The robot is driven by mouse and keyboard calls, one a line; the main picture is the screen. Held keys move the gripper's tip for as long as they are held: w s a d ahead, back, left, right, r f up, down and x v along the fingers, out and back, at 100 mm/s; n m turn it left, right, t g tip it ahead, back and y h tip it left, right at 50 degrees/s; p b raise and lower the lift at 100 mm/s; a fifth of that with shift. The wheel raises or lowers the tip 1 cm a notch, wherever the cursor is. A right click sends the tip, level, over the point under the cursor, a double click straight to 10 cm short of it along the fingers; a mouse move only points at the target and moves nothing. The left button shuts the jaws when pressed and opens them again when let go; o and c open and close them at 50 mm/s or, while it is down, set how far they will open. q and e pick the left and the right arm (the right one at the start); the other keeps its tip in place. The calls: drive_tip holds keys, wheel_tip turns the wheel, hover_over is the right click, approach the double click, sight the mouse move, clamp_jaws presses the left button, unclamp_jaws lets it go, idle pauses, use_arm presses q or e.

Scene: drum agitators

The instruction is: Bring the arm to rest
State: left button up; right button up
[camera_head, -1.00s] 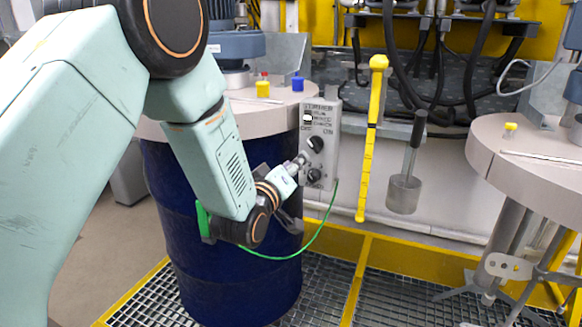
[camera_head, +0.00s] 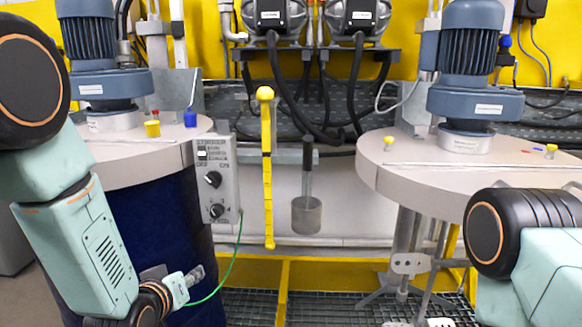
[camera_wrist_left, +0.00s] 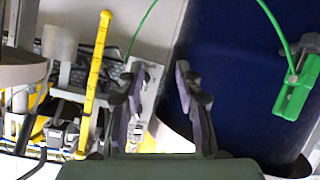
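My left arm comes in from the left in the head view, bent downward in front of the blue drum (camera_head: 152,225). My left gripper (camera_head: 194,277) is below the grey control box (camera_head: 215,180) and apart from it. In the left wrist view its two dark fingers (camera_wrist_left: 161,88) stand apart with nothing held between them. The control box shows partly behind the fingers there. My right arm shows only as a black joint and teal link at the right edge of the head view; its gripper is out of view.
A green cable (camera_head: 236,262) runs from the box; a green clamp (camera_wrist_left: 298,88) shows by the drum. A yellow dipstick (camera_head: 267,170) and a grey cylinder tool (camera_head: 306,214) hang on the wall. A second round lid (camera_head: 400,170) with a blue motor (camera_head: 470,55) stands right.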

use_arm(q)
drive_tip(key=s+f+m+g, duration=0.3)
drive_tip(key=s+f+g, duration=0.4)
drive_tip(key=s+f, duration=1)
drive_tip(key=s+f+g, duration=0.3)
drive_tip(key=s, duration=0.7)
drive_tip(key=s+f+g, duration=0.2)
drive_tip(key=s, duration=0.9)
drive_tip(key=shift+f+g, duration=0.4)
